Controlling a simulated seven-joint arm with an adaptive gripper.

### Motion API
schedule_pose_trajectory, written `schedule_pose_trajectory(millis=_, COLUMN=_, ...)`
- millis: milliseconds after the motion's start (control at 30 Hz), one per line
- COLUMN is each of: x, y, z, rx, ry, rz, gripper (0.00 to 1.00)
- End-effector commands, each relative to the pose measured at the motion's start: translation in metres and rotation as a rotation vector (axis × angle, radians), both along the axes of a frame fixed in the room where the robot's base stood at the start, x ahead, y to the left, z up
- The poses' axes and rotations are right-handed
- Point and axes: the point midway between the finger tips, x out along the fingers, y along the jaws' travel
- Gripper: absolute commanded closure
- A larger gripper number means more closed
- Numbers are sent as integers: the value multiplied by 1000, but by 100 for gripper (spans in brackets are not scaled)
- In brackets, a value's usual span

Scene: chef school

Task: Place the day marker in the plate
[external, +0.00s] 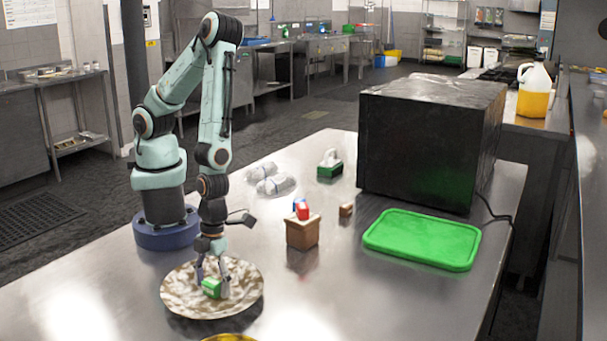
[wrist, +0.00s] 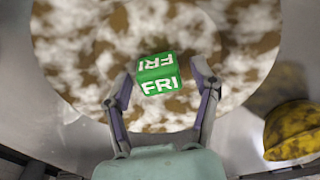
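The day marker (external: 211,288) is a green cube with white "FRI" lettering. It rests on the brown-and-white mottled plate (external: 178,300), and it also shows in the wrist view (wrist: 159,75), over the mottled plate surface (wrist: 85,65). My gripper (external: 212,284) is low over the plate, with its fingers on either side of the cube. In the wrist view, my gripper (wrist: 162,76) is open, with small gaps between its fingers and the cube. The cube's underside is hidden.
A wooden block holder (external: 302,234) with red and blue pieces stands right of the plate. A green tray (external: 422,239) and a large black box (external: 430,145) are farther right. A yellow object (wrist: 293,130) lies near the plate. White shakers (external: 275,184) lie behind.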

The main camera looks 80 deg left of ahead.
Motion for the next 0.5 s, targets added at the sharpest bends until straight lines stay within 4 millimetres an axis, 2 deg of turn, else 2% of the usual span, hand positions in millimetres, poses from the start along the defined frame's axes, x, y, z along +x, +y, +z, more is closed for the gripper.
schedule_pose_trajectory(millis=333, x=0, y=0, z=5, rx=-1, ry=-1, rz=0, gripper=36)
schedule_pose_trajectory(millis=500, x=4, y=2, z=31, rx=-5, ry=-4, rz=2, gripper=36)
